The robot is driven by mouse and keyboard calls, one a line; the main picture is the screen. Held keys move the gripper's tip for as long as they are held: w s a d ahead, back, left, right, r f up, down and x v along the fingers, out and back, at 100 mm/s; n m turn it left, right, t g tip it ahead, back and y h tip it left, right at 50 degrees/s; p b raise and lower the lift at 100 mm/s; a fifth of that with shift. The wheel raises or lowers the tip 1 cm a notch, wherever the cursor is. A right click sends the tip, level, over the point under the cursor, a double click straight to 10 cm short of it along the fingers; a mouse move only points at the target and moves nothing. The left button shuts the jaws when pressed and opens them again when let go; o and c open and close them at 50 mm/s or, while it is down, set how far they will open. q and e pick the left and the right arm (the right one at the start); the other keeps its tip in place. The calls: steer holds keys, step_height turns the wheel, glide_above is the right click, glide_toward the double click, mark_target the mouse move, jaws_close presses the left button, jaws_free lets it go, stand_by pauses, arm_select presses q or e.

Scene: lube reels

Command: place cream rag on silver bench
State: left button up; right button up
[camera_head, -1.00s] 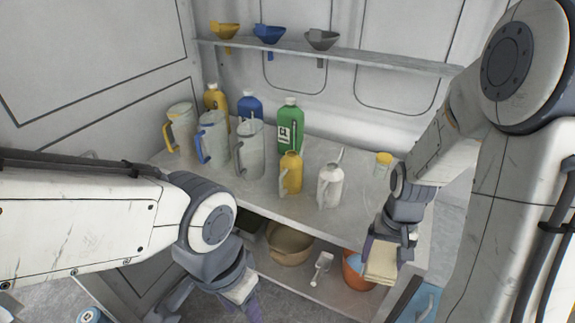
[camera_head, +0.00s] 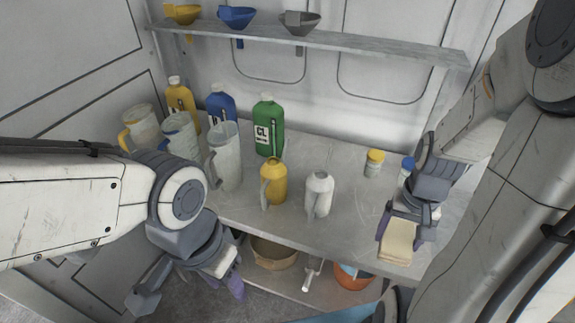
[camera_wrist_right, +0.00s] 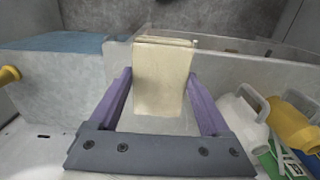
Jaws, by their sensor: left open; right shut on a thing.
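The cream rag (camera_head: 398,240) is a folded cloth held in my right gripper (camera_head: 400,232), over the right front part of the silver bench (camera_head: 300,228). In the right wrist view the rag (camera_wrist_right: 162,78) sits between the two purple fingers of the right gripper (camera_wrist_right: 163,95), which is shut on it. I cannot tell whether the rag touches the bench top. My left gripper (camera_head: 190,290) is open at the lower left, in front of the bench, with no object seen between its fingers.
A white can (camera_head: 318,195), yellow can (camera_head: 273,182), clear jugs and several bottles stand on the bench. A yellow-lidded jar (camera_head: 374,163) and blue-capped item (camera_head: 407,166) stand near the right arm. Funnels hang on the shelf (camera_head: 350,46). A tan bowl (camera_head: 272,254) and orange bucket (camera_head: 352,277) sit below.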

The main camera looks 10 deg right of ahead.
steer(key=shift+w, duration=0.3)
steer(key=w+d+f+p, duration=0.1)
steer(key=w+d+f, duration=0.1)
steer(key=w, duration=0.1)
steer(key=w+d+f+p, duration=0.1)
steer(key=w+d+f, duration=0.1)
steer(key=w, duration=0.1)
steer(key=w+d+f+p, duration=0.1)
steer(key=w+d+f, duration=0.1)
steer(key=w+f, duration=0.1)
steer(key=shift+w, duration=0.35)
step_height(320, 180, down, 3)
steer(key=shift+f+p, duration=0.2)
steer(key=shift+p, duration=0.35)
steer(key=shift+f, duration=0.25)
